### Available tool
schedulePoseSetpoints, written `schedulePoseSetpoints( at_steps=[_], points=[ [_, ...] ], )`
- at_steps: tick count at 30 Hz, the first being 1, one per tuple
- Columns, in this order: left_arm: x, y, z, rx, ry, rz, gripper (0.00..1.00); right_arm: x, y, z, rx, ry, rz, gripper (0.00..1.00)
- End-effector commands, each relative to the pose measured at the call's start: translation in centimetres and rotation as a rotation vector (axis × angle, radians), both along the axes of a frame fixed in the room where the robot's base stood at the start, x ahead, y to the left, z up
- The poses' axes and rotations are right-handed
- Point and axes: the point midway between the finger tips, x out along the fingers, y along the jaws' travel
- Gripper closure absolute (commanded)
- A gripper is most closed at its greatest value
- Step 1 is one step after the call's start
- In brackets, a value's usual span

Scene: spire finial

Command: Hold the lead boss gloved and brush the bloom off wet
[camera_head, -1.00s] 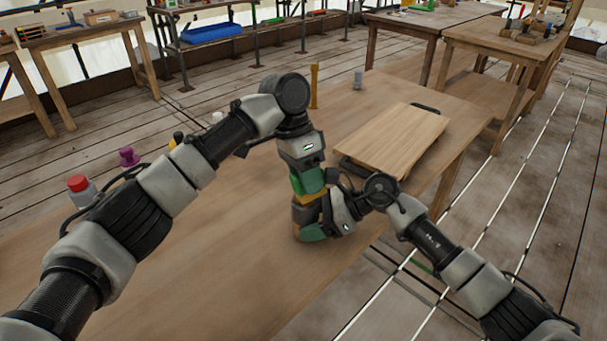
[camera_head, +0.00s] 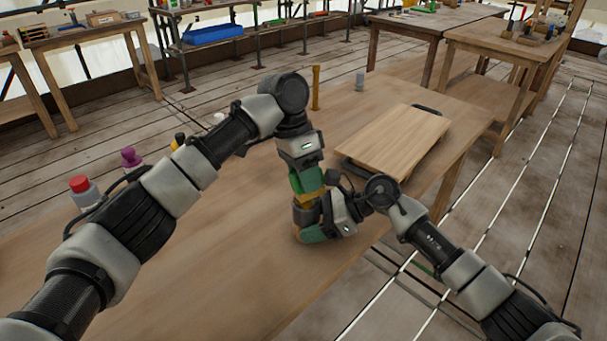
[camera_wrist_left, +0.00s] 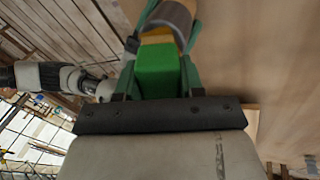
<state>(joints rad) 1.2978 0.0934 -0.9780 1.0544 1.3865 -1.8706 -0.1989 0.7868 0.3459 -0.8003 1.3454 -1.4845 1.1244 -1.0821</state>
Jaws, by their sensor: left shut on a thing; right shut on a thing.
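My left gripper (camera_head: 307,182) points down at the table and is shut on a green block-like brush (camera_wrist_left: 157,70), with a yellow-tan band (camera_head: 309,197) below it. In the left wrist view the green fingers flank the brush. Just beyond it is a grey-brown rounded piece, apparently the lead boss (camera_wrist_left: 172,17); it also shows in the head view (camera_head: 305,215), directly under the tan band. My right gripper (camera_head: 318,232) comes in low from the right, its green fingers shut on the boss near the tabletop. The boss is partly hidden by both grippers; bloom or wetness cannot be made out.
A wooden board (camera_head: 397,140) lies at the table's right. A yellow upright stick (camera_head: 316,88) and a small grey cylinder (camera_head: 359,80) stand at the back. A red-capped bottle (camera_head: 83,190) and a purple item (camera_head: 131,158) stand left. The front tabletop (camera_head: 230,270) is clear.

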Motion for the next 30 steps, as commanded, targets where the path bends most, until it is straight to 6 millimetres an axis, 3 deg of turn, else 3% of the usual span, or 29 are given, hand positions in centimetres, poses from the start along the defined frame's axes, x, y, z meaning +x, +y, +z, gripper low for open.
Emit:
schedulePoseSetpoints(
  at_steps=[7, 30],
  points=[
    [0.0, 0.4, 0.5, 0.001, 0.001, 0.001, 0.81, 0.0, 0.0, 0.0, 0.000, 0.000, -0.001, 0.52],
    [0.0, 4.8, 6.6, 0.002, 0.000, 0.002, 0.81, 0.0, 0.0, 0.0, -0.001, 0.000, -0.001, 0.52]
  ],
)
